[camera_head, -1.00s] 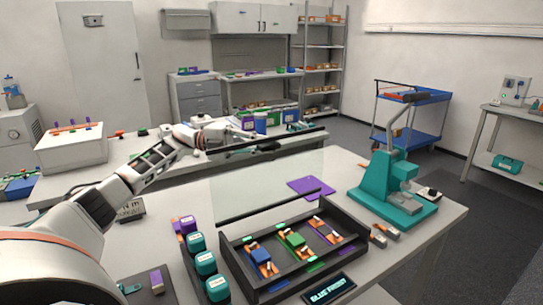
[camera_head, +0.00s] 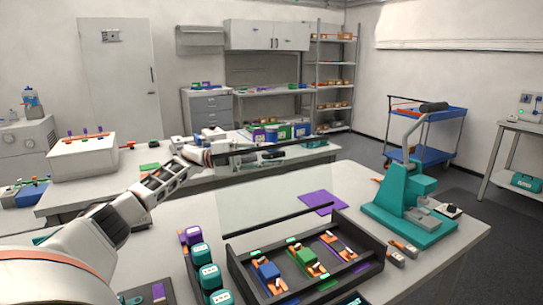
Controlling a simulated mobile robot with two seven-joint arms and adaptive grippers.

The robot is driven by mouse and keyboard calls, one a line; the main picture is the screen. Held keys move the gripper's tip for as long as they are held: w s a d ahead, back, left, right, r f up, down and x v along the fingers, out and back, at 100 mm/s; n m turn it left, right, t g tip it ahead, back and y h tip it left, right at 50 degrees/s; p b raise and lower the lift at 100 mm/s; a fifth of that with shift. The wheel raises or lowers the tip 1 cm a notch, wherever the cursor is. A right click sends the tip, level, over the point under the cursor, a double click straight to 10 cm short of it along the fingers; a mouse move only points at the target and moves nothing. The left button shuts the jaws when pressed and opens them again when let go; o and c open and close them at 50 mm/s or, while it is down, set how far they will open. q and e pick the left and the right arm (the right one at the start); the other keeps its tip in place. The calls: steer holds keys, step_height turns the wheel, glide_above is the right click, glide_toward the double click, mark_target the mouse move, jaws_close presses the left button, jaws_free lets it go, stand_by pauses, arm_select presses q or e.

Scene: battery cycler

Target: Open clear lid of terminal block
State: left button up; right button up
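A black tray-like block (camera_head: 310,287) stands on the near bench and holds several coloured modules, including a blue one (camera_head: 266,271) and a green one (camera_head: 306,257). Its clear lid (camera_head: 272,188) is raised behind it, a see-through panel with a dark bar along its top edge and another along its lower edge. My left arm comes in from the left, and my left gripper (camera_head: 270,155) is at the lid's top bar, partly hidden by it. Whether its fingers are closed on the bar is too small to tell. My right gripper is out of view.
A teal press (camera_head: 412,207) stands right of the block, with a purple mat (camera_head: 322,202) behind the block. Several teal-capped containers (camera_head: 203,277) stand left of it. A second bench behind carries a white box (camera_head: 82,157) and coloured bins (camera_head: 278,132).

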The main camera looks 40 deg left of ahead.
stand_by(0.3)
arm_select(q)
steer(key=v, duration=1.2)
stand_by(0.3)
